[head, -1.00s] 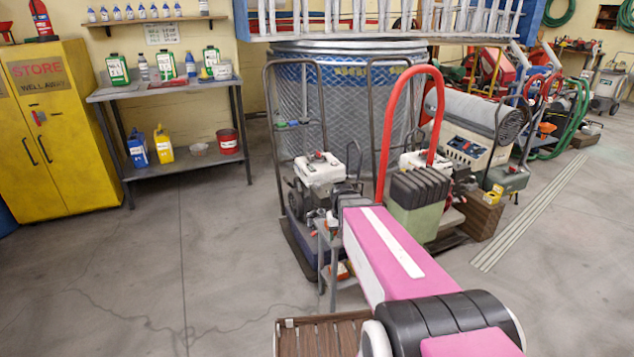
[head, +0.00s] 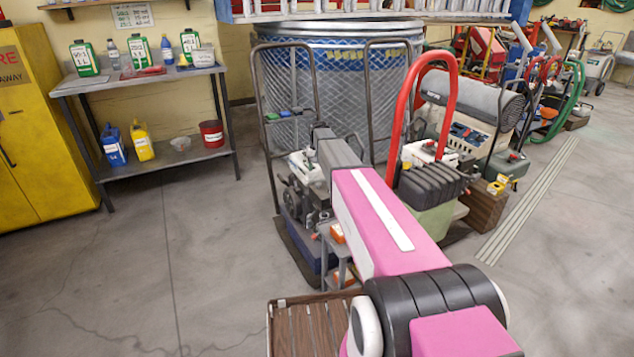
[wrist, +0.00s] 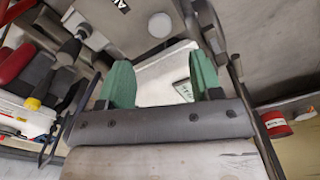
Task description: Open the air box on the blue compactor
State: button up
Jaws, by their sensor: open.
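The blue compactor (head: 303,245) stands on the floor ahead, with a blue base, a tall dark loop handle and a small engine. A white part (head: 300,163) on top of its engine shows beside my arm; I cannot tell whether this is the air box. My arm hides the engine's right side. In the wrist view, my gripper (wrist: 160,78) has two green fingers set wide apart and empty. A white boxy surface (wrist: 152,82) with a small label lies beyond and between them. I cannot tell whether a finger touches it.
A small grey stand (head: 338,255) is in front of the blue one. A mesh bin (head: 340,90) is behind. The floor at left is clear.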

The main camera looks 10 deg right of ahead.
aim_at(318, 183)
notch_tip(318, 183, down, 8)
jog(key=shift+f, duration=0.15)
jog(key=shift+c, duration=0.2)
grip_shut()
